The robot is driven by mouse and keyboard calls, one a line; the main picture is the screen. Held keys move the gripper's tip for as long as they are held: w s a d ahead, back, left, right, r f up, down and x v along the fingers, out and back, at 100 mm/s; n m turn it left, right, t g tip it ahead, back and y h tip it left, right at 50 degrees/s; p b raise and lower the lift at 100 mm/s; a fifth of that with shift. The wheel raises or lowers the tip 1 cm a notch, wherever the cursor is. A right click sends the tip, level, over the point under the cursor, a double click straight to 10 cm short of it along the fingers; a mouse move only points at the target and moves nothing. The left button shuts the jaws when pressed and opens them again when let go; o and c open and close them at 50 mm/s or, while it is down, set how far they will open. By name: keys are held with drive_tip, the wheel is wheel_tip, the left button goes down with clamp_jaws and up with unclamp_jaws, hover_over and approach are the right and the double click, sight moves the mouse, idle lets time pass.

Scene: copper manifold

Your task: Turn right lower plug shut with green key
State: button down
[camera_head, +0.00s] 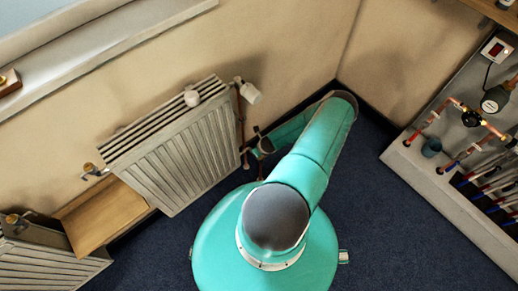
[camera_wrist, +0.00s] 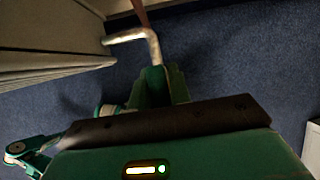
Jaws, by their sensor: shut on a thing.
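My gripper (camera_wrist: 160,84) is seen from behind in the wrist view, its dark green fingers shut on the green key (camera_wrist: 157,76). Only a small part of the key shows between the fingers. The key's far end meets, or nearly meets, a silver elbow fitting (camera_wrist: 152,42) at the radiator's lower right corner, where the right lower plug would be. The plug itself cannot be made out, and contact cannot be told. In the head view my gripper (camera_head: 258,147) is small and partly hidden by my arm, beside the radiator (camera_head: 172,150).
A white valve head (camera_head: 249,93) sits at the radiator's upper right, above a brown pipe (camera_head: 241,118). A wooden board (camera_head: 103,216) and another radiator (camera_head: 45,268) lie to the left. A pipe manifold panel (camera_head: 440,185) stands at right. Blue carpet is open between.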

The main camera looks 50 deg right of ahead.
drive_tip(key=shift+f, duration=0.25)
